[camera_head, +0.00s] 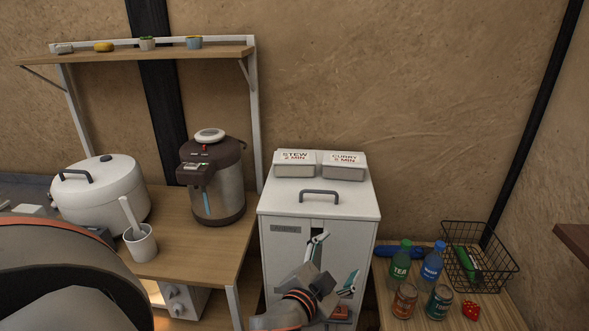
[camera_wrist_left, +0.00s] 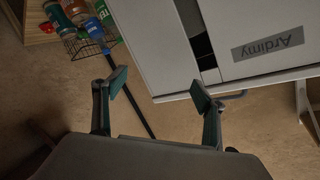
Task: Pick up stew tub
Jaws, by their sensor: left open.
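The stew tub (camera_head: 294,163) is a white lidded container marked "STEW 2 MIN". It sits on top of the white cabinet (camera_head: 320,208), left of a similar curry tub (camera_head: 343,166) marked "CURRY". My left gripper (camera_head: 334,262) is open and empty in front of the cabinet's front face, lower than the tubs. In the left wrist view its two fingers (camera_wrist_left: 160,88) are spread apart beside the cabinet (camera_wrist_left: 230,30); neither tub shows there. My right gripper is not in view.
The cabinet top has a dark handle (camera_head: 319,195) in front of the tubs. A dispenser pot (camera_head: 222,180), a rice cooker (camera_head: 103,190) and a cup (camera_head: 141,244) stand on the left table. Bottles, cans and a wire basket (camera_head: 500,258) are at right.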

